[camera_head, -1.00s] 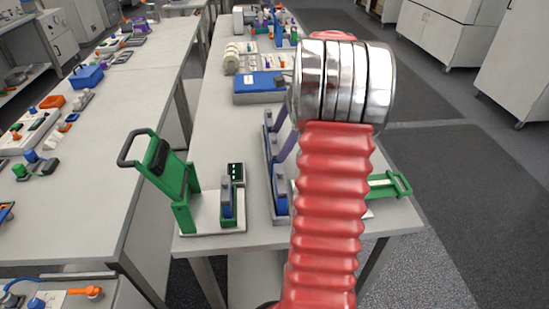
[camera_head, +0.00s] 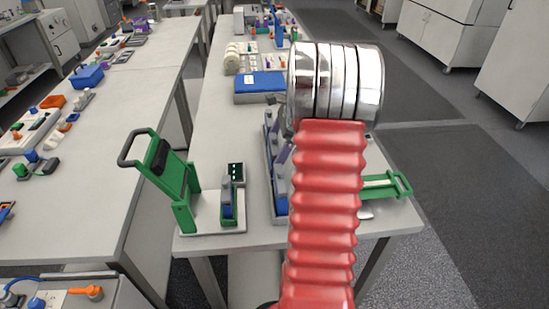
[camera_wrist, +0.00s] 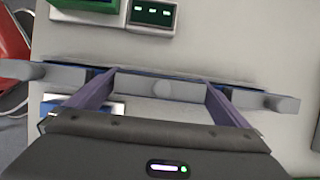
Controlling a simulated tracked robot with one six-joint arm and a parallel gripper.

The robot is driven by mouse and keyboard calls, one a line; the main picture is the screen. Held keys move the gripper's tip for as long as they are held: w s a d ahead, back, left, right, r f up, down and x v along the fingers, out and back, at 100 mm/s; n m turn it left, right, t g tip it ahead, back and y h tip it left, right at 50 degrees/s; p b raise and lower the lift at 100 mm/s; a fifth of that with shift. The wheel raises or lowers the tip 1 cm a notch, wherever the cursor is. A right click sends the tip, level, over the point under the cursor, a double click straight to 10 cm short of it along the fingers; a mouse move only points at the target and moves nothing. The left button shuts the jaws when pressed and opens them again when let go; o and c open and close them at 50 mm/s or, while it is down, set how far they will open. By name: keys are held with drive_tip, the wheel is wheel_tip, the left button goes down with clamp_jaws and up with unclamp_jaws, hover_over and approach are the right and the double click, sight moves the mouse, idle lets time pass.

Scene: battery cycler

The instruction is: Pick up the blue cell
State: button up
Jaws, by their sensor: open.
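A narrow blue piece with a grey top (camera_head: 227,207) stands upright in a green holder on a white base. To its right, a blue and grey upright piece (camera_head: 270,147) is partly hidden by my red arm. I cannot tell for sure which is the blue cell. In the wrist view, a long grey bar (camera_wrist: 268,101) with thin blue edges lies across the picture. My gripper (camera_wrist: 162,83) is open, its two purple fingers apart over the bar's middle, with a grey part between them. I cannot tell whether they touch it.
A small panel (camera_head: 236,172) with lit marks stands behind the green holder; it also shows in the wrist view (camera_wrist: 154,12). A tall green lever frame (camera_head: 172,168) rises at left, and a green handle (camera_head: 395,186) is at right. A blue box (camera_head: 260,86) stands farther back.

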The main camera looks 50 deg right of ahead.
idle(0.4)
drive_tip(key=shift+r, duration=0.1)
drive_tip(key=c, duration=1.3)
wheel_tip(320, 180, up, 10)
idle(0.7)
